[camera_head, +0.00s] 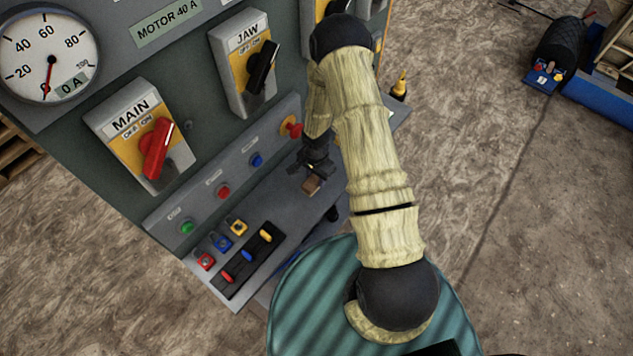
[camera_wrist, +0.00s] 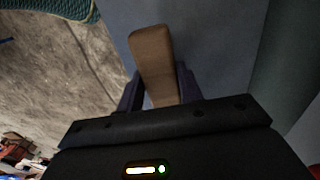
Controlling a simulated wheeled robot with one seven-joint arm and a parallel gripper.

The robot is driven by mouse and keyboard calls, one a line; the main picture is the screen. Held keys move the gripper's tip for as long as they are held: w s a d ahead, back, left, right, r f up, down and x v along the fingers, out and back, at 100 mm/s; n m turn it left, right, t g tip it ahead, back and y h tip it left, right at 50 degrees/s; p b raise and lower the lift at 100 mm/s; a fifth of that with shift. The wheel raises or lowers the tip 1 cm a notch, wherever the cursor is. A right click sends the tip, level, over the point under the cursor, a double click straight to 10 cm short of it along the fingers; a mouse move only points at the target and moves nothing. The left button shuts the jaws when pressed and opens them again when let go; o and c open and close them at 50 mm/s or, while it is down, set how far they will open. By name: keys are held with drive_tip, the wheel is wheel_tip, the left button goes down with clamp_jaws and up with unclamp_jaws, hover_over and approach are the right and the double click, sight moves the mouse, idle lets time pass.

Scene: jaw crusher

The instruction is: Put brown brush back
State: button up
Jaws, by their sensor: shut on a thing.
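The brown brush (camera_wrist: 152,58) is between the two dark fingers of my gripper (camera_wrist: 160,88) in the wrist view, and the fingers are shut on it. Its brown block points away from the palm. In the head view the brush (camera_head: 312,185) shows as a small brown block below my gripper (camera_head: 314,168), over the grey ledge at the right part of the control panel. Whether the brush touches the ledge I cannot tell. Any bristles are hidden.
A red knob (camera_head: 292,129) sits close to my gripper. A yellow bottle (camera_head: 400,84) stands at the ledge's right end. A red MAIN switch (camera_head: 157,148) is at left.

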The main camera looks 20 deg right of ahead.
sight(316, 183)
drive_tip(key=shift+f+p, duration=0.4)
drive_tip(key=shift+f, duration=1.5)
drive_tip(key=shift+f, duration=0.1)
drive_tip(key=o, duration=0.9)
wheel_tip(316, 183, up, 11)
drive_tip(key=shift+r+b, duration=0.15)
drive_tip(key=shift+b, duration=0.8)
drive_tip(key=shift+r, duration=0.45)
